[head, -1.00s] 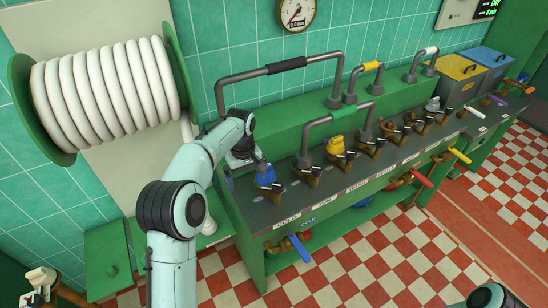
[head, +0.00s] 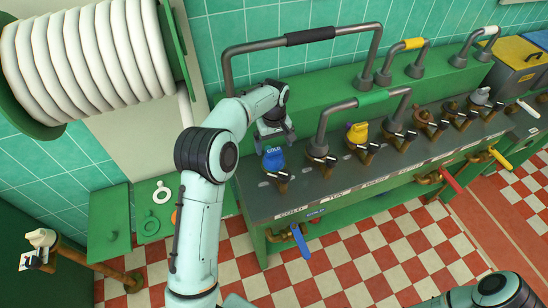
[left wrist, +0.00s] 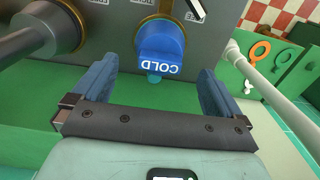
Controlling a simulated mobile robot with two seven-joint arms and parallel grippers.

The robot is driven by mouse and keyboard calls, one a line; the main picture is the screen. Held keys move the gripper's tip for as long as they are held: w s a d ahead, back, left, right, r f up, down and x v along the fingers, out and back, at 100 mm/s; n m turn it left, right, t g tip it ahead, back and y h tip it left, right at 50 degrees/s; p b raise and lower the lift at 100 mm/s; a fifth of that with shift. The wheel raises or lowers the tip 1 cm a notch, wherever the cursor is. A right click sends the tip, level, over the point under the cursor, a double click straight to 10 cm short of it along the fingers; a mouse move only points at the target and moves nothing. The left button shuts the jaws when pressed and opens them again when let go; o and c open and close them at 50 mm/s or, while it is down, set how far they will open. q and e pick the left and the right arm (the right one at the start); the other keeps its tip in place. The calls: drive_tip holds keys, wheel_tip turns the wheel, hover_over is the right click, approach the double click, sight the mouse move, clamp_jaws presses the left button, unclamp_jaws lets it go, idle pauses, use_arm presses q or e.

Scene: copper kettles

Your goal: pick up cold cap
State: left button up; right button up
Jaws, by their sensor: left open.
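The cold cap is a blue cap (head: 273,158) marked COLD. It sits upright on the first brass fitting at the left end of the dark counter, above the COLD label. My left gripper (head: 275,140) is just behind and above it in the head view. In the left wrist view the blue cap (left wrist: 161,47) lies between the two blue fingers of my open left gripper (left wrist: 155,75), towards their tips. Gaps show on both sides, so the fingers look apart from it. My right gripper is not in view.
A bent pipe with a green sleeve (head: 372,97) rises close right of the cap. A taller black-sleeved pipe (head: 310,36) stands behind. A yellow cap (head: 357,132) sits further right. A blue lever (head: 300,241) hangs below the counter. A white hose reel (head: 85,65) is at left.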

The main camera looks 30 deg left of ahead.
sight(274, 150)
use_arm(q)
wheel_tip(274, 150, down, 6)
drive_tip(key=shift+r, duration=0.15)
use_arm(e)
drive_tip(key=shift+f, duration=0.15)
use_arm(q)
drive_tip(key=c, duration=1)
wheel_tip(274, 150, up, 20)
drive_tip(key=p, duration=0.2)
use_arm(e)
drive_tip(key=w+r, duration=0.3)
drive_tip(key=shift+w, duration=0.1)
